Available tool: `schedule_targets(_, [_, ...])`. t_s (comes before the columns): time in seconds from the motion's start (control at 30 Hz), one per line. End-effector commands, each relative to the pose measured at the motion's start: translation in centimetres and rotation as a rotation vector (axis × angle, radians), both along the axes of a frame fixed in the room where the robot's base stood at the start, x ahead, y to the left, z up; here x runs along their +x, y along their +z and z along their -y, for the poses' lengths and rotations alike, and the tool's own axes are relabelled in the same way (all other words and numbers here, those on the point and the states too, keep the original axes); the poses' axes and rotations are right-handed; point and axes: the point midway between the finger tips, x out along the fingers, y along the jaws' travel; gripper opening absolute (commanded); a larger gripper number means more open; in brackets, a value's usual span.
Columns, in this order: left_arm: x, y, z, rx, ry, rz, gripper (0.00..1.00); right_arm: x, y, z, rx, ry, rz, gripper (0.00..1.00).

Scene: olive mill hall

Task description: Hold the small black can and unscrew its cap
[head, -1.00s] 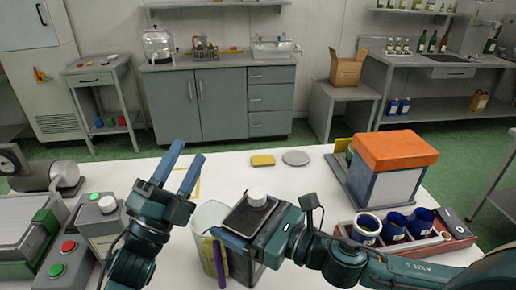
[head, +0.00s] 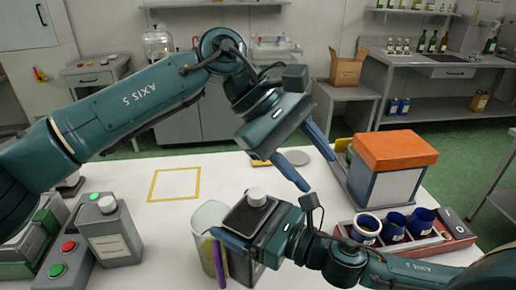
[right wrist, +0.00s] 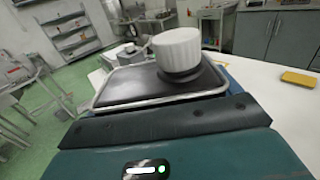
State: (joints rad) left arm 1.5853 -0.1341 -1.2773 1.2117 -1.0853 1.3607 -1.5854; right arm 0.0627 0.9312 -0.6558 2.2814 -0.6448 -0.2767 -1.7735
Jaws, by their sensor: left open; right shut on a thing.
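The small black can (head: 240,219) stands upright at the front middle of the white table. Its white round cap (head: 256,197) sits on top. My right gripper (head: 238,232) is shut on the can from the right, and the can's lower part is partly hidden. In the right wrist view the can's dark top (right wrist: 135,84) and the ribbed white cap (right wrist: 177,50) show clearly. My left gripper (head: 318,173) is open and empty. It is above and to the right of the cap in the picture, its blue fingers pointing down and right, apart from the cap.
A pale bin (head: 203,219) with yellow and purple strips stands beside the can. A box with an orange lid (head: 395,150) and a red tray (head: 456,245) with blue cups stand at right. A grey container (head: 118,243) and button panel stand at left. A yellow square outline (head: 152,188) is clear.

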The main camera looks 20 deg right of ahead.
Motion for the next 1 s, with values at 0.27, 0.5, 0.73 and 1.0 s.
schedule_targets(0.27, [4.5,-0.7,-4.6,0.397,-0.351,0.527,0.47,0.0,0.2,0.0,0.002,0.001,0.004,0.25])
schedule_targets(0.5, [5.6,-1.3,-5.9,0.488,-0.416,0.596,0.47,0.0,0.2,0.0,0.002,0.001,0.004,0.25])
schedule_targets(0.73, [5.5,-4.9,-5.9,0.485,-0.416,0.592,0.47,0.0,0.2,0.0,0.002,0.001,0.004,0.25])
schedule_targets(1.0, [5.6,-7.8,-5.8,0.483,-0.413,0.592,0.47,0.0,0.2,0.0,0.002,0.001,0.004,0.25])
